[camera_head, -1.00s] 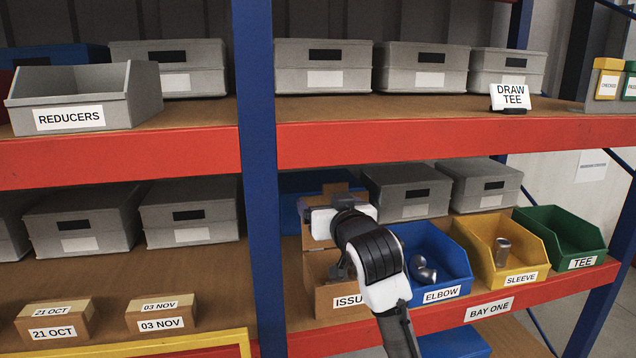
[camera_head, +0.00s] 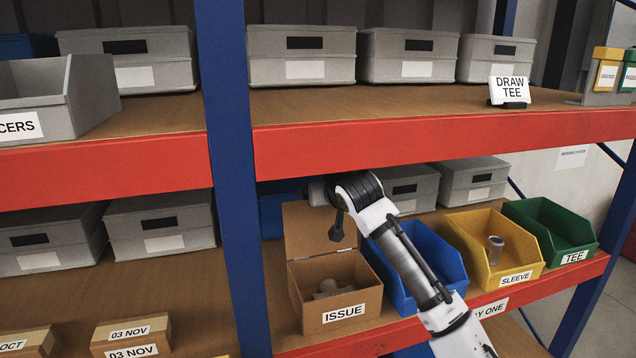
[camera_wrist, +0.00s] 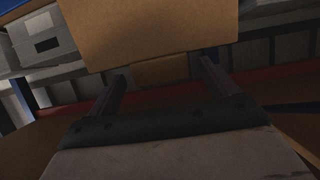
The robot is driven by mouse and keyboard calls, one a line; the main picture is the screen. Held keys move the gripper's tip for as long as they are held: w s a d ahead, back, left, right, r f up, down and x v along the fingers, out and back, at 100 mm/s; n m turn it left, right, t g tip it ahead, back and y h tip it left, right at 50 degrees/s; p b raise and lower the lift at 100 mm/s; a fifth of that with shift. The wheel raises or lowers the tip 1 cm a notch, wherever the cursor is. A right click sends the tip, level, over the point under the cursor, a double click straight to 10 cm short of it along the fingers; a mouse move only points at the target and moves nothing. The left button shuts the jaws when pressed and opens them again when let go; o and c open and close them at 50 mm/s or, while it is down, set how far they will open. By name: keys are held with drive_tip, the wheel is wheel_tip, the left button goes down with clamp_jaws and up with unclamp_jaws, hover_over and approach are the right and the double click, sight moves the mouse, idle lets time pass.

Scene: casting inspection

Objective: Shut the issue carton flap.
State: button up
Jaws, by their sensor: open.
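The issue carton (camera_head: 338,312) stands on the lower shelf in the head view, its top open and grey fittings (camera_head: 330,288) inside. Its brown flap (camera_head: 308,232) stands raised at the back edge. In the wrist view my gripper (camera_wrist: 162,84) is open with the fingers spread. A broad brown panel, apparently the flap (camera_wrist: 150,30), fills the top middle, with a narrower brown tab (camera_wrist: 160,70) between the fingers. Contact cannot be told.
The blue elbow bin (camera_head: 400,290) is right beside the carton, under my arm. The yellow sleeve bin (camera_head: 512,275) and green tee bin (camera_head: 570,254) stand farther right. Grey lidded boxes (camera_head: 475,182) are behind. The red upper shelf beam (camera_head: 400,135) runs close above my wrist.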

drive_tip(key=w, duration=0.1)
drive_tip(key=w+a, duration=0.1)
drive_tip(key=shift+w, duration=0.35)
drive_tip(key=shift+w+a+f+p, duration=0.15)
drive_tip(key=shift+w+f+p, duration=0.15)
drive_tip(key=shift+w, duration=0.3)
drive_tip(key=shift+c, duration=0.3)
drive_tip(key=c, duration=1.3)
drive_tip(key=shift+c, duration=0.2)
drive_tip(key=shift+s, duration=0.1)
